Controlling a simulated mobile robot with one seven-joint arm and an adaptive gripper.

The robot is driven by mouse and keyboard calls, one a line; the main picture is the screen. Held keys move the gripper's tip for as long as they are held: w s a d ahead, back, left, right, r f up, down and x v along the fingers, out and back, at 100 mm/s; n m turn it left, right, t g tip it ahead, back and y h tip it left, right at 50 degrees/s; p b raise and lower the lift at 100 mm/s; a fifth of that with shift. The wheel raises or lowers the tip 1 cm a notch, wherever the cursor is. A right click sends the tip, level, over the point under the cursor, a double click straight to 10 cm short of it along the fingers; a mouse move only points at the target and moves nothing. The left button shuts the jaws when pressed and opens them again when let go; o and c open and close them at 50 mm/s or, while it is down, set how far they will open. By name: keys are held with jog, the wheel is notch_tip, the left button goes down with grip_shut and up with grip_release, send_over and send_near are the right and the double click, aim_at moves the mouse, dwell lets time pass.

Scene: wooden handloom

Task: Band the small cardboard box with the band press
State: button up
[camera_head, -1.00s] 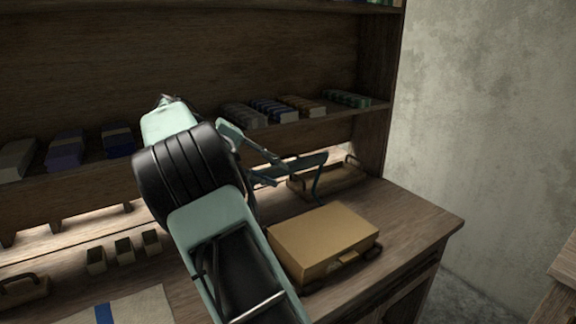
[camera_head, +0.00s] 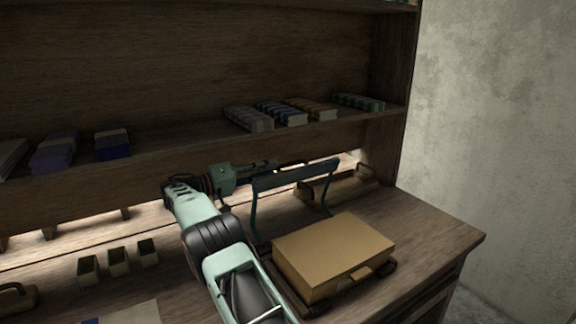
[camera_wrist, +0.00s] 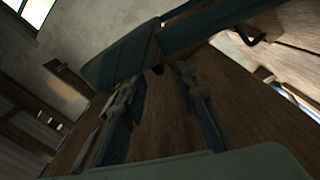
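The tan cardboard box (camera_head: 335,252) sits shut on the low dark base of the band press on the bench at right in the head view, a small tab on its front. No band shows around it. The dark teal press bar (camera_head: 297,174) stands raised on two thin legs behind the box. My gripper (camera_head: 272,166) points right at the bar's far side, close to its left part. In the wrist view, the two fingers of my gripper (camera_wrist: 158,90) are apart with wood visible between them. The bar (camera_wrist: 135,52) crosses just ahead of the tips; contact cannot be told.
A wooden tray with a handle (camera_head: 342,188) lies behind the press. Small open boxes (camera_head: 118,262) stand on the bench at left. A shelf (camera_head: 190,150) with several stacked packs hangs above my gripper. The bench ends at right, before the wall.

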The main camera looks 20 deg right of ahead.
aim_at(302, 161)
jog(key=d, duration=0.3)
jog(key=w+d, duration=0.1)
jog(key=d, duration=0.3)
jog(key=shift+w+d, duration=0.1)
jog(key=shift+w, duration=0.1)
grip_shut()
